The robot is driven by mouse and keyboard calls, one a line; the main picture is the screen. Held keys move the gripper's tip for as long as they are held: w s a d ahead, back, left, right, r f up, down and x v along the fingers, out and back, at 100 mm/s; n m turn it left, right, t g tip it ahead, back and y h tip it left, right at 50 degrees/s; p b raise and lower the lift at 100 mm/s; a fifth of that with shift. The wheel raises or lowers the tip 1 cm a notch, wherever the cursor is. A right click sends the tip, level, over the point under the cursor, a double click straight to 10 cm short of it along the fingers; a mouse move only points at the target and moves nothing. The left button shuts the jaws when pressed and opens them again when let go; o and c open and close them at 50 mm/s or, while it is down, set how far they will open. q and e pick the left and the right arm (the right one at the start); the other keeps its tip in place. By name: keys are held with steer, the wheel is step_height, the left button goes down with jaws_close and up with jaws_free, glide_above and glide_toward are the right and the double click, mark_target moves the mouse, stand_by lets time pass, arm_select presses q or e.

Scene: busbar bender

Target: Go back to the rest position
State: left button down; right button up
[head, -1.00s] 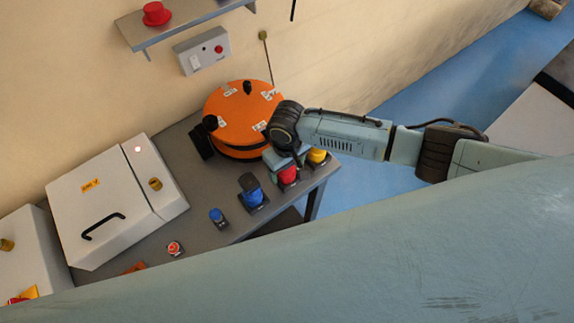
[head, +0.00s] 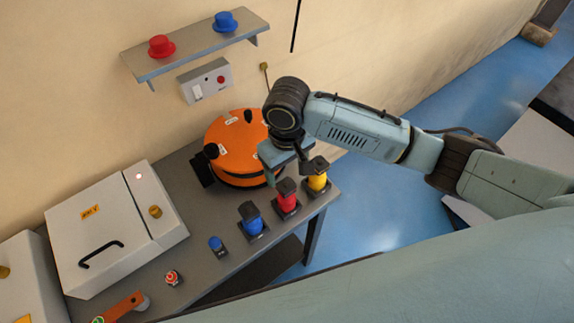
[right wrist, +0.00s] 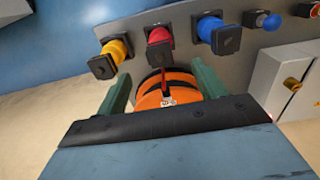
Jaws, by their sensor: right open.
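My right gripper (head: 289,168) is open and empty above the bench, between the orange round machine (head: 228,140) and the row of coloured switches. It shows in the right wrist view with its two green fingers (right wrist: 160,85) spread apart. Past the fingers are the orange machine (right wrist: 170,82), the red switch (right wrist: 158,42), the yellow switch (right wrist: 114,48) and the blue switch (right wrist: 212,30). The fingers appear apart from the switches. In the head view the red switch (head: 287,198) and yellow switch (head: 317,180) stand just below the gripper. My left gripper is out of view.
The grey bench (head: 200,250) carries a white box (head: 110,240) with a black handle, a large blue switch (head: 252,222) and a small blue button (head: 216,245). A wall shelf (head: 195,50) holds a red and a blue hat-shaped piece. Open blue floor (head: 400,190) lies right.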

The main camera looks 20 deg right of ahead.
stand_by(0.5)
steer(key=s+a+f+t+y, duration=0.2)
steer(key=s+a+y, duration=0.15)
steer(key=s, duration=0.55)
steer(key=s+d+m+t+h, duration=0.2)
steer(key=s+d+h, duration=0.1)
steer(key=s+d, duration=0.9)
step_height(320, 180, down, 31)
steer(key=d+g+b, duration=0.2)
steer(key=b, duration=0.6)
steer(key=s+d+f+b, duration=0.1)
steer(key=s+f+b, duration=0.3)
steer(key=s+f, duration=0.4)
steer(key=s+d+f+g+b, duration=0.1)
steer(key=s+f+b, duration=0.2)
steer(key=s+f, duration=0.5)
step_height(320, 180, down, 8)
steer(key=shift+d+f+b, duration=0.1)
steer(key=shift+d+b, duration=0.2)
steer(key=shift+b, duration=0.05)
